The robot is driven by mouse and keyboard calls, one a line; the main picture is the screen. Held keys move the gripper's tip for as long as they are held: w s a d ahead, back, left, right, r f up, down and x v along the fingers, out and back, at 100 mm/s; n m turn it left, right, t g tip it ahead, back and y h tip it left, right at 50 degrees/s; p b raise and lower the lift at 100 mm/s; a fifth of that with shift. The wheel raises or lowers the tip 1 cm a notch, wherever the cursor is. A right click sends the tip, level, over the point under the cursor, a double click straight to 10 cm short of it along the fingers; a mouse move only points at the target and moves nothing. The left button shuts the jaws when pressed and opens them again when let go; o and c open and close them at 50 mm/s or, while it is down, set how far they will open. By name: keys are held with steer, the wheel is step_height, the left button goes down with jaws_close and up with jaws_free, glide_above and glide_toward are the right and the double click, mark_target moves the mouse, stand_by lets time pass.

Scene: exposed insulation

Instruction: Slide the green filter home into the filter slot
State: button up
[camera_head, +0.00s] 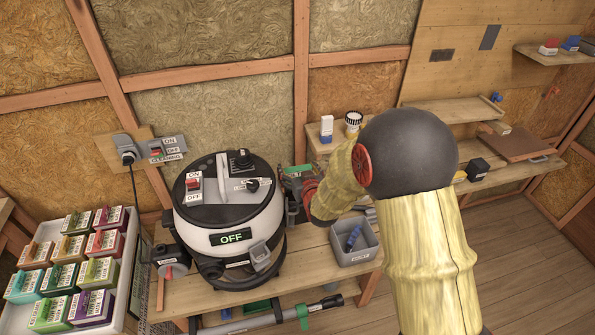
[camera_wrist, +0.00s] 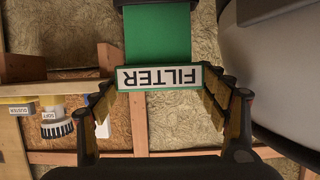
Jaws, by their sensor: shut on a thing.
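My gripper (camera_wrist: 165,98) is shut on the green filter (camera_wrist: 158,45), with its fingers at the two sides of the white FILTER label. The filter's far end meets or passes behind a dark edge at the top of the wrist view; I cannot tell whether it is inside the slot. In the head view the filter (camera_head: 295,170) shows as a small green patch at the right side of the vacuum (camera_head: 188,220), partly hidden by my gripper (camera_head: 303,182). The vacuum is white and black, and its display reads OFF. The filter slot itself is not clearly seen.
A grey bin (camera_head: 355,248) with a blue item stands on the bench right of the vacuum. A tray (camera_head: 133,250) of colored boxes is at left. A shelf (camera_wrist: 15,105) with labelled containers is close on the left in the wrist view. A hose tool lies below the bench.

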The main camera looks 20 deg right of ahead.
mark_target(298, 176)
steer(key=shift+r, duration=0.55)
steer(key=shift+b, duration=0.55)
stand_by(1.8)
steer(key=shift+f+b, duration=1.95)
steer(key=shift+f, duration=0.25)
steer(key=o, duration=1.2)
steer(key=shift+f, duration=0.15)
steer(key=shift+o, duration=0.2)
steer(key=shift+s, duration=0.25)
steer(key=v, duration=1.1)
steer(key=shift+s+d+r, duration=0.15)
steer(key=shift+s+r, duration=0.05)
steer(key=shift+r, duration=0.2)
